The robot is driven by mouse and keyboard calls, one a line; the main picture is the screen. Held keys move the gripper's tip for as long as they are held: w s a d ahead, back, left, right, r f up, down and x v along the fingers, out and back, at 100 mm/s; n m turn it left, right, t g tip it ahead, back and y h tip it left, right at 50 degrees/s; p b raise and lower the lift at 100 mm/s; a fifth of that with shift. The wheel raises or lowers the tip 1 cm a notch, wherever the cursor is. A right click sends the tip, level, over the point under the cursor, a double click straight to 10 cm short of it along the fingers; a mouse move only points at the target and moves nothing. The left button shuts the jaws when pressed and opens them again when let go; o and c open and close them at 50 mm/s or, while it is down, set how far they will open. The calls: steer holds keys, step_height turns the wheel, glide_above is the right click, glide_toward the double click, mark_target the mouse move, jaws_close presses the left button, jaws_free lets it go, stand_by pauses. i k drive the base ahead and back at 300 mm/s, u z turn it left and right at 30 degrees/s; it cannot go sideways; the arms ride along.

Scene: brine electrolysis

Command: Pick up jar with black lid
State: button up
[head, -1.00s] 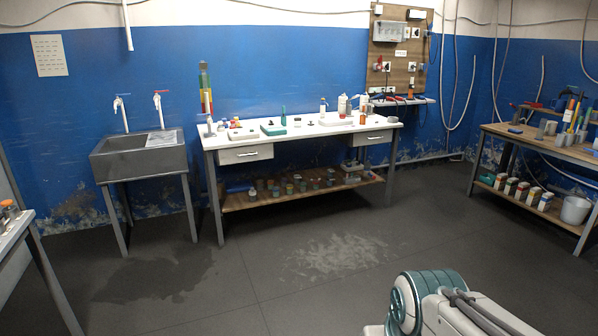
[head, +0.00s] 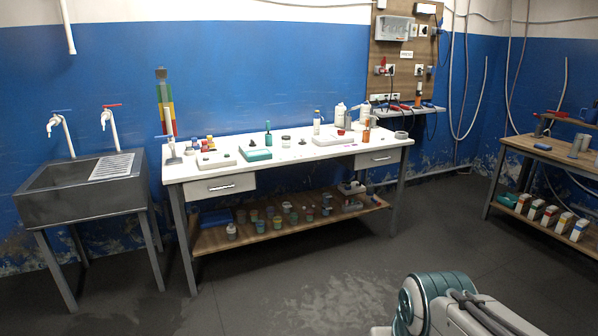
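A small jar with a dark lid (head: 286,141) stands upright on the white tabletop of the workbench (head: 230,166), near the middle. It is small in the head view, so its details are hard to make out. Part of my arm shows at the bottom right, well in front of the bench and apart from it. My gripper is not in view.
A teal device (head: 255,153) stands left of the jar, and bottles (head: 339,115) stand to its right. The lower shelf (head: 215,238) holds several small jars. A grey sink (head: 80,188) is at left, a wooden table (head: 540,150) at right. Floor before the bench is clear.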

mark_target(286, 140)
steer(key=u, duration=0.1)
steer(key=i, duration=4.95)
steer(key=u, duration=0.7)
